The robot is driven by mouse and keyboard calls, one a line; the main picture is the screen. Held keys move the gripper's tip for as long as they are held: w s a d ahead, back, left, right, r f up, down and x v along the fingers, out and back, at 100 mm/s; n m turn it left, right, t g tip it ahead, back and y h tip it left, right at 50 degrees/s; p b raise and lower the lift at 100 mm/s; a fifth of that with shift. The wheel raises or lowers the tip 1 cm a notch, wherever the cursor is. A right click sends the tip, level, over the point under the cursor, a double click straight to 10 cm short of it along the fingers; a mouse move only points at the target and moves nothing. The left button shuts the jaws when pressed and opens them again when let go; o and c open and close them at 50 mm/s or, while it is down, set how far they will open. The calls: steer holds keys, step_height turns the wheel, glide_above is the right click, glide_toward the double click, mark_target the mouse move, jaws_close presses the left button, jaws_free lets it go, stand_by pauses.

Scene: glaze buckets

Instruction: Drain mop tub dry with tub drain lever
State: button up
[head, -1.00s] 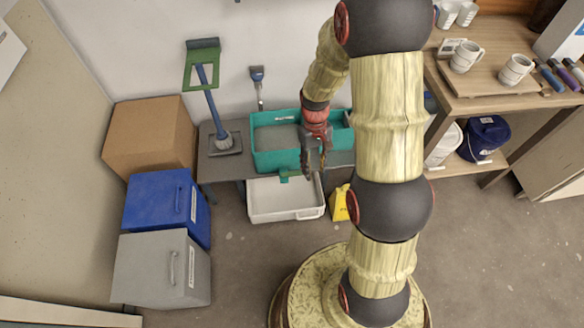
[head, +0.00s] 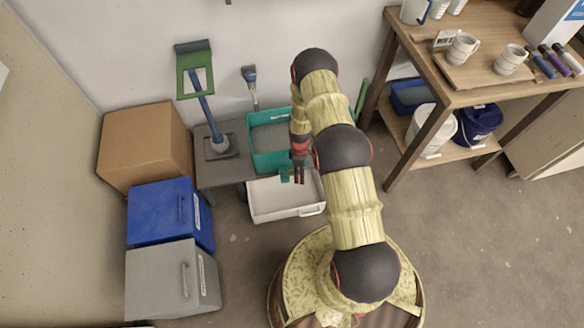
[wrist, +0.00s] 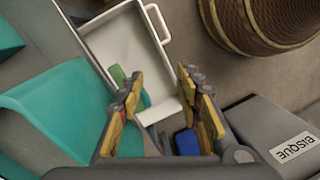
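The teal mop tub (head: 257,160) stands on a low grey bench against the wall, with grey contents showing inside. It fills the left of the wrist view (wrist: 62,108). A small green drain lever (head: 284,174) sticks out at the tub's front, above a white basin (head: 262,213) on the floor. In the wrist view the green lever (wrist: 117,75) shows just beyond the left finger, partly covered by it. My gripper (head: 299,179) is beside the lever, on its right in the head view. In the wrist view my gripper's fingers (wrist: 160,82) are apart with nothing held between them.
A blue bin (head: 165,213), a grey bin (head: 165,279) and a cardboard box (head: 145,145) stand at left. A mop-like tool (head: 208,105) stands on the bench. A wooden shelf table (head: 420,60) with mugs is at right. The floor between is mostly clear.

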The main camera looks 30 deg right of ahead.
mark_target(293, 173)
steer(key=w+n, duration=0.1)
steer(key=w+t, duration=0.1)
steer(key=w, duration=0.1)
steer(key=w+d+n, duration=0.1)
steer(key=w, duration=0.1)
steer(key=shift+w+d+r+n, duration=0.1)
steer(key=shift+w+r+n, duration=0.1)
steer(key=shift+n, duration=0.1)
steer(key=shift+w+d+n+t+h, duration=0.15)
steer(key=shift+w+n+t+h, duration=0.25)
steer(key=shift+n, duration=0.6)
step_height(293, 173, down, 8)
steer(key=b, duration=0.2)
steer(key=shift+r+b, duration=0.1)
steer(key=shift+b, duration=0.2)
steer(key=shift+c, duration=0.2)
steer(key=c, duration=0.7)
jaws_close()
